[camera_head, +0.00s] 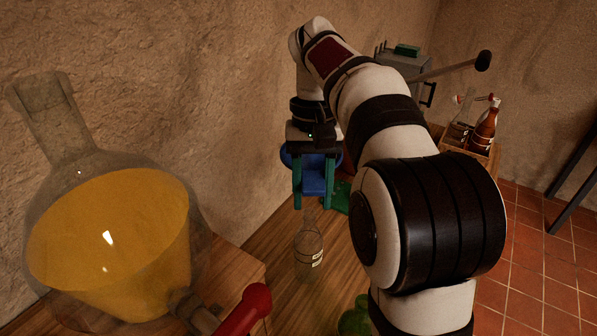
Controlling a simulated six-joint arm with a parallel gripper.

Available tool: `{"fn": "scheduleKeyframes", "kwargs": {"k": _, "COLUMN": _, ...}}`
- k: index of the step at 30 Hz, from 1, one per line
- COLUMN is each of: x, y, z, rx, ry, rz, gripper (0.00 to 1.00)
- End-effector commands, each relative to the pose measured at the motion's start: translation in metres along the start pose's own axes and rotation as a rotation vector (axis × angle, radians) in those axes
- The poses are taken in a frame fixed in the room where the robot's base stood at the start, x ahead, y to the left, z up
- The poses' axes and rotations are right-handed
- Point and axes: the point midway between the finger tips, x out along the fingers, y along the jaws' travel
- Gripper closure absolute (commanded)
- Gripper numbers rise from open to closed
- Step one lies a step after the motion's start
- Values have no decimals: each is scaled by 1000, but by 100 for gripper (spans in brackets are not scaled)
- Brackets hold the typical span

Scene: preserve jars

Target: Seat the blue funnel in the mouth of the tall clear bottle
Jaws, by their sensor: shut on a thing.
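The blue funnel (315,174) is held between the teal fingers of my gripper (313,203), which points down near the centre of the head view. The funnel's wide rim shows on both sides behind the fingers. The tall clear bottle (308,252), with a pale label, stands upright on the wooden table just below the gripper. Its neck reaches up close to the fingertips. The funnel's lower end is hard to make out, and I cannot tell whether it touches the bottle mouth or is above it.
A large glass flask (110,240) of orange liquid with a red-handled tap (245,308) stands at left. A green glass object (355,318) is at the front. A wooden crate (468,140) with bottles and a grey lever machine (403,65) are behind my arm. The wall is close behind.

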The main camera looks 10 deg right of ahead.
Motion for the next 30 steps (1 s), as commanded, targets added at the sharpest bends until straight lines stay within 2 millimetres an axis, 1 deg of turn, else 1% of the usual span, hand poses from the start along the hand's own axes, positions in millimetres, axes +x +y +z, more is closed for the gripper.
{"fn": "scheduleKeyframes", "kwargs": {"k": 5, "x": 0, "y": 0, "z": 0, "rx": -1, "ry": 2, "rz": 0, "gripper": 96}}
{"fn": "scheduleKeyframes", "kwargs": {"k": 8, "x": 5, "y": 0, "z": 0, "rx": -1, "ry": 0, "rz": 1, "gripper": 96}}
{"fn": "scheduleKeyframes", "kwargs": {"k": 18, "x": 44, "y": 0, "z": -7, "rx": -2, "ry": -1, "rz": 1, "gripper": 96}}
{"fn": "scheduleKeyframes", "kwargs": {"k": 21, "x": 52, "y": 0, "z": -9, "rx": -2, "ry": 0, "rz": 0, "gripper": 96}}
{"fn": "scheduleKeyframes", "kwargs": {"k": 25, "x": 57, "y": 0, "z": -10, "rx": -1, "ry": 2, "rz": 0, "gripper": 96}}
{"fn": "scheduleKeyframes", "kwargs": {"k": 30, "x": 58, "y": 0, "z": -10, "rx": -1, "ry": 3, "rz": 0, "gripper": 96}}
